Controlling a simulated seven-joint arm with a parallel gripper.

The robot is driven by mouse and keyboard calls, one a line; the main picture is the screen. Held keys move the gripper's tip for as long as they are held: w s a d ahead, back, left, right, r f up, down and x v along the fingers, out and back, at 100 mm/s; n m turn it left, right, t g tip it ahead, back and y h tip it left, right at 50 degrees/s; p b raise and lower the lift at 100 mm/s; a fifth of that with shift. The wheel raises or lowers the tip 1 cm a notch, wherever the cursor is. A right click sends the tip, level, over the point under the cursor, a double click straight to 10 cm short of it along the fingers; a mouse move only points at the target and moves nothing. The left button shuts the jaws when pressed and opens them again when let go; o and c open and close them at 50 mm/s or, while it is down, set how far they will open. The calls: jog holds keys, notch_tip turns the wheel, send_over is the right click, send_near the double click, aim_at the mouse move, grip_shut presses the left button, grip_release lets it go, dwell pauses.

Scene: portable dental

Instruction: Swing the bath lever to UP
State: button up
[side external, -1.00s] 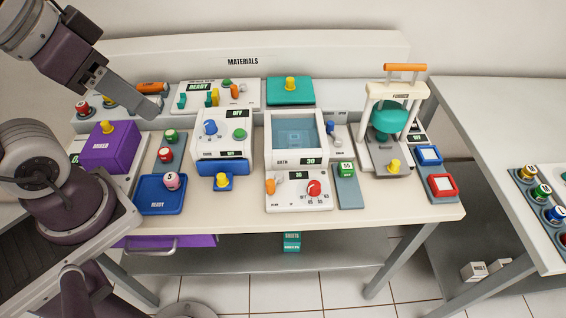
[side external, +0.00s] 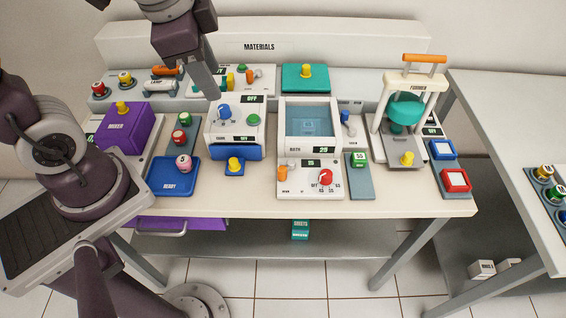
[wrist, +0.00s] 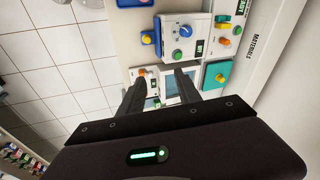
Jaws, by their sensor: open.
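The bath (side external: 312,120) is a white unit with a blue water basin, at the centre of the table in the side view. My gripper (side external: 214,96) hangs over the white unit left of the bath, well left of the lever. In the wrist view my gripper (wrist: 158,78) shows two separated fingers, open and empty, with part of the basin (wrist: 153,89) visible between them.
The white unit with a blue dial (side external: 224,112) stands left of the bath. The bath's front panel has an orange knob (side external: 283,174) and a red dial (side external: 326,177). The tall former (side external: 431,86) rises right of the lever. A green jar (side external: 360,159) sits in front.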

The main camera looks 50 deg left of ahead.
jog(key=w+d+f+m+g, duration=0.2)
jog(key=w+d+f+m, duration=0.2)
jog(key=w+f+m, duration=0.3)
jog(key=m+g+h, duration=0.1)
jog(key=m, duration=0.3)
send_over(282, 168)
notch_tip(282, 168, down, 9)
jog(key=shift+r, duration=0.2)
notch_tip(282, 168, down, 7)
jog(key=shift+s+d+f, duration=0.1)
jog(key=shift+f, duration=0.1)
jog(key=shift+c, duration=0.4)
grip_shut()
